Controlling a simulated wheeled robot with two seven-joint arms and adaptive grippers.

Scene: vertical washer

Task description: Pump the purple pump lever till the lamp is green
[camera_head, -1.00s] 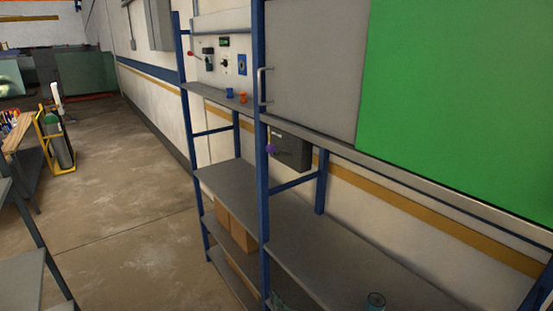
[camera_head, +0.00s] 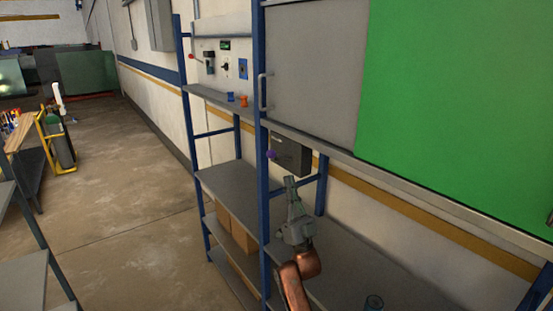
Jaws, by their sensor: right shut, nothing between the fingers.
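The purple knob of the pump lever (camera_head: 271,155) shows at the left side of a dark grey box (camera_head: 291,154) under the cabinet. My right gripper (camera_head: 290,181) reaches up from below on a copper-coloured arm. It is shut and empty, a little below and right of the purple knob, and looks apart from it. A small dark display with green marks (camera_head: 224,45) sits on the wall panel at the upper left; I cannot tell whether it is the lamp. My left gripper is not in view.
Blue rack posts (camera_head: 263,210) and grey shelves (camera_head: 235,187) stand around the box. A grey cabinet door with a handle (camera_head: 310,75) and a large green panel (camera_head: 460,110) are above. Open floor lies left.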

